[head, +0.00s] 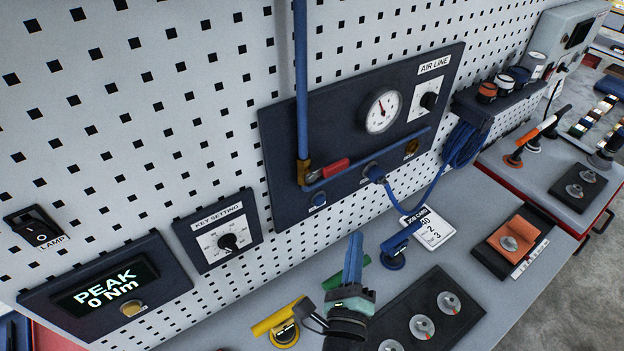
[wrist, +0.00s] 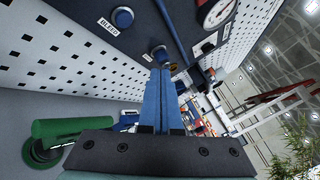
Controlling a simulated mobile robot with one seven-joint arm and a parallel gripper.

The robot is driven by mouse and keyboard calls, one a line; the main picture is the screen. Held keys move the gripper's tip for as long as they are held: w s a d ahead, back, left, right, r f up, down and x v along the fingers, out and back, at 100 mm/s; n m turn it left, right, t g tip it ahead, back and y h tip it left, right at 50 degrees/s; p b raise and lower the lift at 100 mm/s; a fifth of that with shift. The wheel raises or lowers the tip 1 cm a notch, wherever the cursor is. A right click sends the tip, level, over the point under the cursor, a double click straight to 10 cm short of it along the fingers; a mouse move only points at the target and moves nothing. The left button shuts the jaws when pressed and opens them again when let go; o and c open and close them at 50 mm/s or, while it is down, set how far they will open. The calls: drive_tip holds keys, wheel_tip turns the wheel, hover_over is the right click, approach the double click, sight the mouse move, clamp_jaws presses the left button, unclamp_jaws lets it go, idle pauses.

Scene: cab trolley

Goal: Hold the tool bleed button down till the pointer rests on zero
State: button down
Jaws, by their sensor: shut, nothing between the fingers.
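The dark AIR LINE panel (head: 345,95) hangs on the pegboard. Its round white gauge (head: 382,111) has a red pointer that points roughly upward; the scale is too small to read. A blue button (head: 318,199) sits low on the panel's left; in the wrist view a blue button (wrist: 122,17) has a BLEED label beside it. A blue fitting (head: 372,171) and a brass-coloured fitting (head: 411,148) lie further right along the panel. My gripper (head: 355,238) has its blue fingers shut and empty, below the panel and apart from it. I cannot tell which button is the tool bleed.
A blue pipe (head: 301,80) with a red-handled valve (head: 335,168) runs down the panel. A blue hose (head: 425,195) hangs at right. A blue tool (head: 400,240), job card (head: 430,228), yellow tool (head: 278,318) and green-handled tool (wrist: 75,128) stand around my gripper.

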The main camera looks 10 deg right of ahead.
drive_tip(key=shift+s+d+f+m, duration=0.15)
drive_tip(key=shift+s+m, duration=0.1)
drive_tip(key=shift+m, duration=0.05)
drive_tip(key=p, duration=0.1)
approach(325, 198)
drive_tip(key=shift+s+d+x, duration=0.1)
drive_tip(key=shift+d+x, duration=0.1)
drive_tip(key=shift+x, duration=0.7)
drive_tip(key=shift+s+d+x, duration=0.1)
drive_tip(key=shift+d+x, duration=0.1)
drive_tip(key=shift+x, duration=0.7)
drive_tip(key=shift+s+d+x, duration=0.1)
drive_tip(key=shift+d+x, duration=0.1)
drive_tip(key=shift+x, duration=0.7)
drive_tip(key=shift+w+a, duration=0.15)
drive_tip(key=shift+w, duration=0.25)
drive_tip(key=shift+w+a, duration=0.2)
drive_tip(key=shift+w, duration=0.35)
idle(1.4)
